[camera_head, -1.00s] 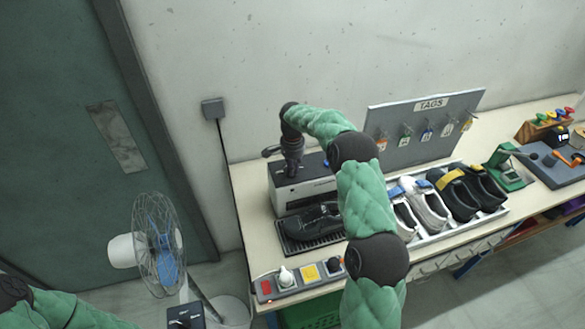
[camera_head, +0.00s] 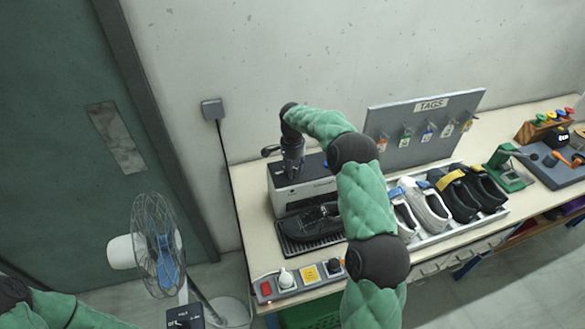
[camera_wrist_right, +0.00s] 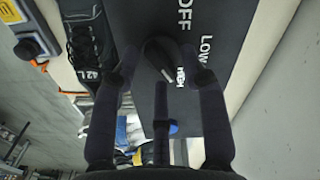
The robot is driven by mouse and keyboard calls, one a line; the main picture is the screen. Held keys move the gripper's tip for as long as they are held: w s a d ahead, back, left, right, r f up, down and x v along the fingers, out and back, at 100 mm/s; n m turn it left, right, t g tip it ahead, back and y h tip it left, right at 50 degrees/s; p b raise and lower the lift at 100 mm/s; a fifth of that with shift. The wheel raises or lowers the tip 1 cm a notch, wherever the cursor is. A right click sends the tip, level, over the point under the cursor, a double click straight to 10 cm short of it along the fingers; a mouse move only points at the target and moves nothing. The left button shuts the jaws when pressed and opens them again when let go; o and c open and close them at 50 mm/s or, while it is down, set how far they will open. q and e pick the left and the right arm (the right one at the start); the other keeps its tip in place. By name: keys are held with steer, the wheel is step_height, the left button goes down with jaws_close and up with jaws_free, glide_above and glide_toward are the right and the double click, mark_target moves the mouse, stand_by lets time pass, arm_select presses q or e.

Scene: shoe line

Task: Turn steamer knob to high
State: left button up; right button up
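The steamer (camera_head: 303,187) is a white and dark box at the back left of the bench. In the right wrist view, its dark top panel (camera_wrist_right: 222,30) carries the words OFF, LOW and HIGH. The dark knob (camera_wrist_right: 163,58) lies between my right fingertips, beside the word HIGH; its exact pointing is hard to tell. My right gripper (camera_head: 292,165) is over the steamer's top, pointing down. Its fingers (camera_wrist_right: 160,65) stand apart on both sides of the knob, with gaps visible. My left gripper is out of view; only part of that arm shows at lower left.
A black shoe (camera_head: 310,224) lies on a dark grate in front of the steamer. A tray of shoes (camera_head: 450,232) and a tags board (camera_head: 420,130) are to the right. A switch strip (camera_head: 290,284) runs along the front edge. A fan (camera_head: 160,245) stands left of the bench.

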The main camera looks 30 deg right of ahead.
step_height(320, 180, up, 12)
stand_by(0.7)
stand_by(0.4)
